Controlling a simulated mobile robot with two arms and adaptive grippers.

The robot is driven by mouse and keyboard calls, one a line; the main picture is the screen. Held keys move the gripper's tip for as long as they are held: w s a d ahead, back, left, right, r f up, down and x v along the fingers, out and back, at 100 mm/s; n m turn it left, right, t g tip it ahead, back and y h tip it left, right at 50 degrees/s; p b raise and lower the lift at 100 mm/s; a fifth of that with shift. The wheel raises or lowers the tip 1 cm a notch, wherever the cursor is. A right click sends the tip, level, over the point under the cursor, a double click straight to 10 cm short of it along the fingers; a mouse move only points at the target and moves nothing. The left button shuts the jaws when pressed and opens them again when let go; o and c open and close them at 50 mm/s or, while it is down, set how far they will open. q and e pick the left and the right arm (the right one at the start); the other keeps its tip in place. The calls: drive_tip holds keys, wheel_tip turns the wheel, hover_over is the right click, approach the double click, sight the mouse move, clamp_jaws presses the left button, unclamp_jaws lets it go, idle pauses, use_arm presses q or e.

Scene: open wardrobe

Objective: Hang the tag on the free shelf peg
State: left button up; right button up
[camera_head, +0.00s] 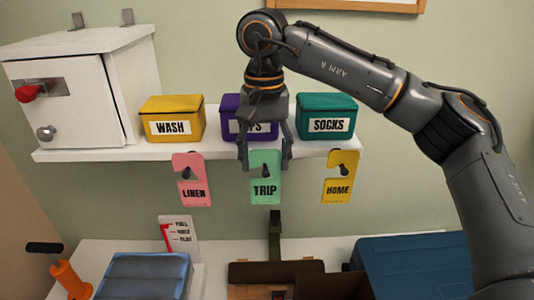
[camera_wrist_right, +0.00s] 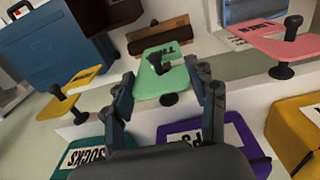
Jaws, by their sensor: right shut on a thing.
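The green TRIP tag (camera_head: 264,192) is upright at the shelf's front edge, in line with the middle dark peg (camera_head: 268,171). My right gripper (camera_head: 265,164) is shut on it, with one finger at each side of its upper part. In the right wrist view the green tag (camera_wrist_right: 170,78) lies between the fingers, and the peg's knob (camera_wrist_right: 153,61) shows on the tag's outer side, seemingly through its hole. A pink LINEN tag (camera_head: 192,190) hangs on the left peg, and a yellow HOME tag (camera_head: 339,190) on the right peg. My left gripper is not in view.
The white shelf (camera_head: 90,153) carries a yellow WASH box (camera_head: 172,108), a purple box (camera_head: 232,105) partly hidden by my gripper, and a teal SOCKS box (camera_head: 326,104). A white cabinet (camera_head: 80,88) stands left. Below are a blue case (camera_head: 420,262) and other items.

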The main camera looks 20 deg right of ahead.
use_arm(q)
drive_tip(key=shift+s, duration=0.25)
use_arm(e)
drive_tip(key=shift+f, duration=0.15)
drive_tip(key=o, duration=1.2)
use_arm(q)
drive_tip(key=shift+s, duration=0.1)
use_arm(e)
drive_tip(key=shift+r+p, duration=3.2)
drive_tip(key=shift+r, duration=0.9)
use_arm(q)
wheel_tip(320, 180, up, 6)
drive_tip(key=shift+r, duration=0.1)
use_arm(e)
drive_tip(key=shift+f, duration=0.1)
